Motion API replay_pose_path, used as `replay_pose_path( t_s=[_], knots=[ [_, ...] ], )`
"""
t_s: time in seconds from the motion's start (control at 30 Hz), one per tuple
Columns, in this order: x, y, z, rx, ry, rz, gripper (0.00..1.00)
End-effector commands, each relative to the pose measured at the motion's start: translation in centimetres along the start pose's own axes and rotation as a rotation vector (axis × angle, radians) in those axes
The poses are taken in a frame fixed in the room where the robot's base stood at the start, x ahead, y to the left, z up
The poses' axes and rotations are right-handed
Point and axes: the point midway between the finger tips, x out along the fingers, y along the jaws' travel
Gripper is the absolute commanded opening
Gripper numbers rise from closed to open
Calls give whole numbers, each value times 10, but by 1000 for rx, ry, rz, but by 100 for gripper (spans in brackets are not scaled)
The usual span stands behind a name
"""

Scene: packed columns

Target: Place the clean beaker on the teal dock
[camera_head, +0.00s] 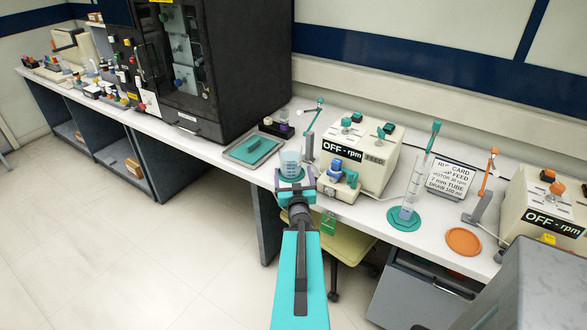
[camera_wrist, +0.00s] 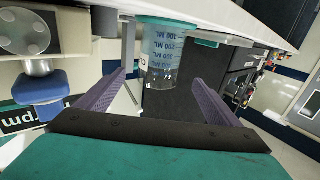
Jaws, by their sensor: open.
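A clear beaker with blue markings (camera_head: 291,160) stands near the bench's front edge, on what looks like a small teal disc (camera_head: 284,176), the likely teal dock. In the wrist view, which is upside down, the beaker (camera_wrist: 162,55) has its base against the teal disc (camera_wrist: 180,30). My gripper (camera_head: 296,184) is open in front of the beaker. In the wrist view its purple fingers (camera_wrist: 158,82) are spread to either side, with visible gaps between them and the beaker. The head view partly hides the disc behind my gripper.
A grey tray with a teal lid (camera_head: 252,148) lies left of the beaker, by a black cabinet (camera_head: 190,60). A pump box (camera_head: 358,150) stands close right. Further right are a tall cylinder (camera_head: 413,190) on a teal base and an orange disc (camera_head: 463,241). A thin post (camera_head: 309,145) stands just behind.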

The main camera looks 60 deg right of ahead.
Motion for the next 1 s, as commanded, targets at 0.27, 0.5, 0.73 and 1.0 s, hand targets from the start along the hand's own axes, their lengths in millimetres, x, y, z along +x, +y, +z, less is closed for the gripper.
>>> replay_pose_path(
  t_s=[0.27,0.5,0.73,1.0],
  knots=[
    [-9,0,-3,0,-1,1,87],
    [-13,1,-1,0,0,3,87],
    [-13,1,0,0,1,3,87],
    [-13,1,0,0,1,3,87]
  ],
)
